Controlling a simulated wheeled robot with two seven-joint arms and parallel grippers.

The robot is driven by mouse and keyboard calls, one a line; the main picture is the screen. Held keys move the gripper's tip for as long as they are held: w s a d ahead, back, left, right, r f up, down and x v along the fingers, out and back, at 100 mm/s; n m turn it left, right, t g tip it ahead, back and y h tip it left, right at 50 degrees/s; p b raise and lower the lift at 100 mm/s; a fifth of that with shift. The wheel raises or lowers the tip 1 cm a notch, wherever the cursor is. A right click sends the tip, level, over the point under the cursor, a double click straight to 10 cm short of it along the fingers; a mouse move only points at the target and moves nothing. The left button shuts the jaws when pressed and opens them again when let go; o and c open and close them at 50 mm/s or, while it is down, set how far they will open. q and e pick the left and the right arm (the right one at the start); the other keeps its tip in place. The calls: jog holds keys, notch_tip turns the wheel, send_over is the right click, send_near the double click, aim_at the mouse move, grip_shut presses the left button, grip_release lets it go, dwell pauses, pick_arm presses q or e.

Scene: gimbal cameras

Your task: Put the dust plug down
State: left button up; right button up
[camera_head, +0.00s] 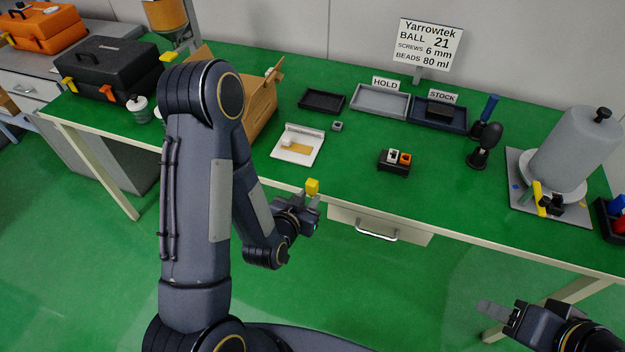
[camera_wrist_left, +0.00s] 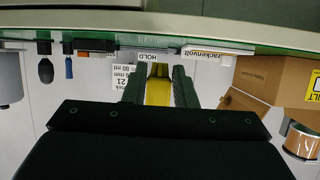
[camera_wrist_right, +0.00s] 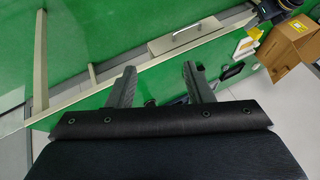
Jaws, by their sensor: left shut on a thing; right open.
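My left gripper (camera_head: 309,198) is shut on a small yellow piece, the dust plug (camera_head: 312,186). It holds the plug up near the front edge of the green table, left of the drawer handle. In the left wrist view the yellow plug (camera_wrist_left: 158,92) sits between the two fingers, its lower part hidden by the gripper body. My right gripper (camera_head: 497,309) is open and empty, low in front of the table at the right. In the right wrist view its fingers (camera_wrist_right: 158,85) stand apart with nothing between them.
On the green table (camera_head: 340,170) are a white open case (camera_head: 316,153), a dark block (camera_head: 394,168) with white and orange pieces, a grey tray (camera_head: 380,103) by the HOLD sign and a dark blue tray (camera_head: 452,126) by STOCK. A cardboard box (camera_head: 262,105) stands behind my left arm. The front middle is clear.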

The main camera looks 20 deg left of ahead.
jog(key=shift+o, duration=0.4)
jog(key=shift+r, duration=0.1)
jog(key=w+a+r+m+g+h, duration=0.1)
jog(key=w+a+r+g, duration=0.15)
jog(key=w, duration=0.55)
jog(key=w+a+r+m+g+h, duration=0.15)
jog(key=w+a+r, duration=0.25)
jog(key=w, duration=0.4)
jog(key=w+a+f+m+t+h, duration=0.15)
jog(key=w+a, duration=0.25)
jog(key=a, duration=0.7)
jog(key=w+a+r+m+t+h, duration=0.1)
jog(key=w+a+m+h, duration=0.2)
jog(key=a, duration=0.7)
pick_arm(q)
jog(key=w+d+r+m+g+h, duration=0.3)
jog(key=d+r+m+h, duration=0.4)
jog(key=d, duration=0.6)
notch_tip(320, 180, up, 2)
jog(key=shift+w, duration=0.3)
pick_arm(e)
jog(key=w+d+f, duration=0.1)
jog(key=w+f, duration=0.1)
jog(key=f, duration=0.3)
jog(key=w+d+f+n, duration=0.1)
jog(key=w+f, duration=0.1)
jog(key=f, duration=0.4)
jog(key=shift+w+d, duration=0.2)
jog(key=shift+d, duration=0.2)
